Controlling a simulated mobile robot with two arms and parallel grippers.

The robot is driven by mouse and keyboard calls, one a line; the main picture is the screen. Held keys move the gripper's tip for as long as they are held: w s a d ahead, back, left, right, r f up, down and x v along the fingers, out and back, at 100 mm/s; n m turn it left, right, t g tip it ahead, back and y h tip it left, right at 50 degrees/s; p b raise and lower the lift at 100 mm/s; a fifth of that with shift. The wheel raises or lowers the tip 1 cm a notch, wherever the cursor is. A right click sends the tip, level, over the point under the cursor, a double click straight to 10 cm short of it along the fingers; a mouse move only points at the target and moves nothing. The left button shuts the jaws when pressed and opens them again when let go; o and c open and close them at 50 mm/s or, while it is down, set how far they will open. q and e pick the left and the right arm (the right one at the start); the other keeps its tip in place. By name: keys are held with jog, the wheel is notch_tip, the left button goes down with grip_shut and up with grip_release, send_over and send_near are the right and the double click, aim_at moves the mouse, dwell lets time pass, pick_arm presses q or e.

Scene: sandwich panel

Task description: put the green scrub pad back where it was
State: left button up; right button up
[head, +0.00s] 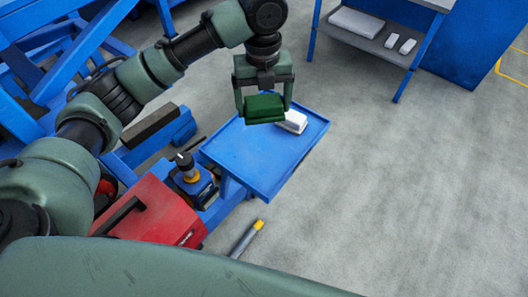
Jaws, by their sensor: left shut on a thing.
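The green scrub pad (264,108) is a dark green block between the fingers of my left gripper (264,112). My left gripper is shut on it, pointing down over the far part of a blue tray (262,165). How high the pad hangs above the tray is hard to tell. A white block (293,121) lies on the tray just right of the pad, partly behind the gripper. My right gripper is out of the picture.
A red toolbox (150,215) stands left of the tray, beside a small dark-topped device (187,168). A yellow-tipped cylinder (246,240) is on the floor. A blue-framed shelf (365,45) with white items stands at the back. The tray's near part is bare.

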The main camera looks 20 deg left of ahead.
pick_arm(q)
jog(key=shift+f, duration=0.45)
jog(key=p, duration=0.2)
send_over(264, 159)
notch_tip(264, 159, down, 14)
jog(key=shift+f, duration=0.2)
notch_tip(264, 159, down, 4)
jog(key=shift+f, duration=0.3)
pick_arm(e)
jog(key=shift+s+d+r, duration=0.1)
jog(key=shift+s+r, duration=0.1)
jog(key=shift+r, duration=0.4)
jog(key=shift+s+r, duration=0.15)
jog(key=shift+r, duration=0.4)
pick_arm(q)
jog(key=shift+f, duration=0.1)
jog(key=o, duration=1)
jog(key=shift+o, duration=0.2)
